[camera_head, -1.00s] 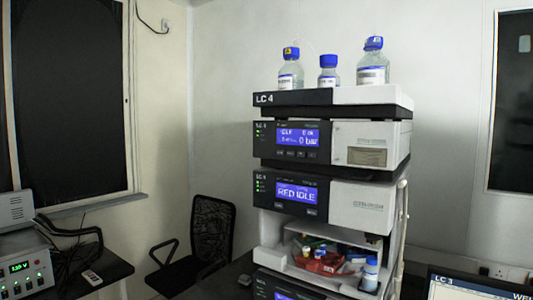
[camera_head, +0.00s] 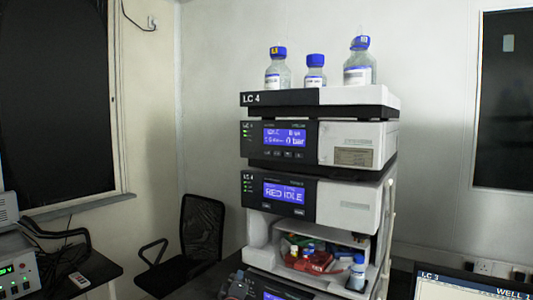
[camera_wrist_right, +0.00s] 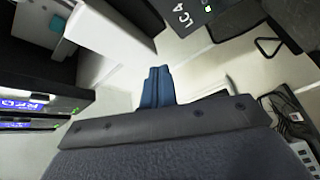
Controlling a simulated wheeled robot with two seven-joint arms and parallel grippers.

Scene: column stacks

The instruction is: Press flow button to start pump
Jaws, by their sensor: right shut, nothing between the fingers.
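The pump module (camera_head: 357,142) is the upper unit of the LC 4 stack in the head view. Its blue display (camera_head: 285,137) reads 0 bar. A row of small buttons (camera_head: 283,154) lies under that display; their labels are too small to read. My right gripper (camera_head: 237,284) shows at the bottom of the head view, left of the stack's lower part and well below the buttons. In the right wrist view its blue fingers (camera_wrist_right: 158,85) are together, with nothing between them. My left gripper is not in view.
Below the pump is a module with a RED IDLE display (camera_head: 284,191). Capped bottles (camera_head: 278,72) stand on top of the stack. An open bay (camera_head: 316,258) below holds small items. A monitor (camera_head: 468,287) is at lower right, a black chair (camera_head: 201,230) at left.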

